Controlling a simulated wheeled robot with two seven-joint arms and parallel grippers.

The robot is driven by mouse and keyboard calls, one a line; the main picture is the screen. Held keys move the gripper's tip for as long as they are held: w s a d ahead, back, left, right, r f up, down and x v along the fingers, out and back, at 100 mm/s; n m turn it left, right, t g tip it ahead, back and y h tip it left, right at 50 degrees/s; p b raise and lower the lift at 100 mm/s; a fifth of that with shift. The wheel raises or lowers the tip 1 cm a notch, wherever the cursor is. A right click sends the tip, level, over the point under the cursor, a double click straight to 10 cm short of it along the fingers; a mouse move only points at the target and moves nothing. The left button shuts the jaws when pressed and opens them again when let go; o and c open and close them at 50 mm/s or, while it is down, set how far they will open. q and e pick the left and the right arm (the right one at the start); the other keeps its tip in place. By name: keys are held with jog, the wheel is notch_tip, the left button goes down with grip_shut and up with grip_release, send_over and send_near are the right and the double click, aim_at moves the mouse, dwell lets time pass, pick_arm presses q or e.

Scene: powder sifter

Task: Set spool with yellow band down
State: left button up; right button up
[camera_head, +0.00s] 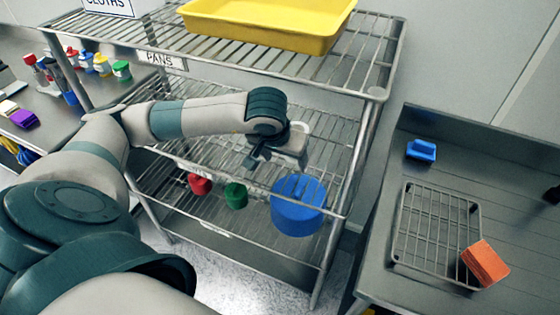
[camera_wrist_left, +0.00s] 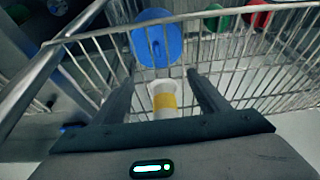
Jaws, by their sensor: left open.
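The spool with a yellow band (camera_wrist_left: 165,100) is white and shows in the left wrist view between the two fingers of my left gripper (camera_wrist_left: 162,92). There is a gap on either side of it, so the fingers are open and apart from it. It appears to stand on the wire shelf, though its foot is partly hidden by the gripper body. In the head view my left gripper (camera_head: 260,160) is over the wire rack's middle level, and I cannot make out the spool clearly there. My right gripper is not in view.
A blue round container (camera_head: 298,208), a green one (camera_head: 236,196) and a red one (camera_head: 200,184) sit lower in the rack. A yellow tray (camera_head: 265,28) is on the top shelf. A steel counter at right holds a wire grid (camera_head: 430,225) and an orange block (camera_head: 485,262).

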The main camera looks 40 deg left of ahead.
pick_arm(q)
jog(key=shift+s+d+f+b, duration=0.1)
jog(key=shift+s+d+b, duration=0.1)
jog(key=shift+s, duration=0.3)
jog(key=shift+s+d+b, duration=0.1)
jog(key=shift+s+b, duration=0.05)
jog(key=shift+s, duration=0.85)
